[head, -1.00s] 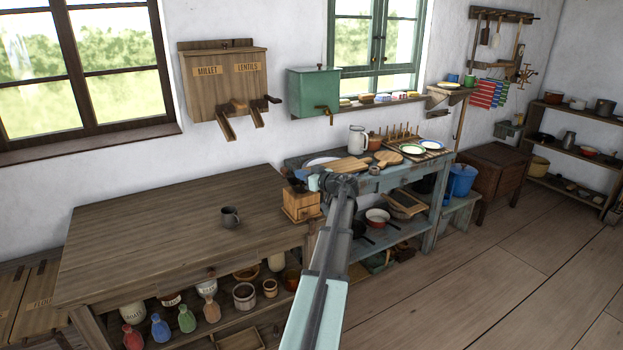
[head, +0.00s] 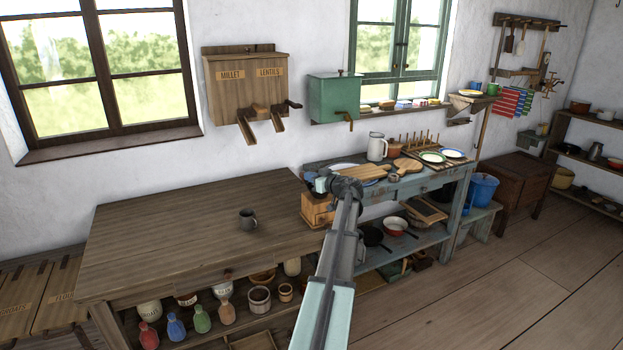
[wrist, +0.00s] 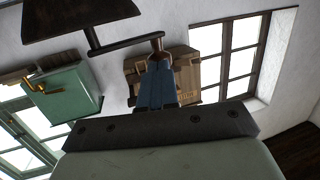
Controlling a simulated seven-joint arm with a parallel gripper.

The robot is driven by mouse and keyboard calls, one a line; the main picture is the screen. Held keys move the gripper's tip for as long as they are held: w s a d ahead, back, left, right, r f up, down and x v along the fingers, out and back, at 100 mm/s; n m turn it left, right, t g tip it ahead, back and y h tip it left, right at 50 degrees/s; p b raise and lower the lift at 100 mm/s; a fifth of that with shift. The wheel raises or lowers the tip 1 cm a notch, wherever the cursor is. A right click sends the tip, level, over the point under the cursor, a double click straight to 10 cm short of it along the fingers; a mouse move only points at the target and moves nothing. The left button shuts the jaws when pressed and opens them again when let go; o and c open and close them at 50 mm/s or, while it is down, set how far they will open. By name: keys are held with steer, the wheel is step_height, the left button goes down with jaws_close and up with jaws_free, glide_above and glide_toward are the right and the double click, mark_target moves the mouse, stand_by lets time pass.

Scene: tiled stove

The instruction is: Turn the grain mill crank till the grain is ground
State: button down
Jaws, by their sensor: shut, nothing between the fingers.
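The grain mill (head: 318,212) is a small wooden box on the right end of the long table, and my arm covers part of it. In the wrist view, its dark crank arm (wrist: 125,45) runs sideways to a brown wooden knob (wrist: 158,37). A dark flared part (wrist: 78,15) sits at the top left of that view. My gripper (wrist: 159,62) has its blue fingers shut and empty, with their tips close to the knob. I cannot tell whether they touch it. In the head view my gripper (head: 321,184) is just above the mill. No grain is visible.
The millet and lentils dispenser (head: 246,85) and a green box (head: 334,98) hang on the wall behind. A blue side table (head: 450,175) with boards and plates stands to the right.

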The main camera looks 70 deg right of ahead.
steer(key=shift+w+m+g+h, duration=0.3)
steer(key=shift+m+h, duration=0.1)
steer(key=shift+h, duration=0.1)
steer(key=shift+w+d+m+g+h, duration=1.5)
steer(key=shift+w+m+g+h, duration=0.1)
steer(key=shift+m+g+h, duration=0.25)
steer(key=shift+w+d, duration=0.2)
steer(key=shift+d, duration=0.5)
steer(key=shift+w+d, duration=0.15)
steer(key=shift+d, duration=0.5)
steer(key=shift+d, duration=0.15)
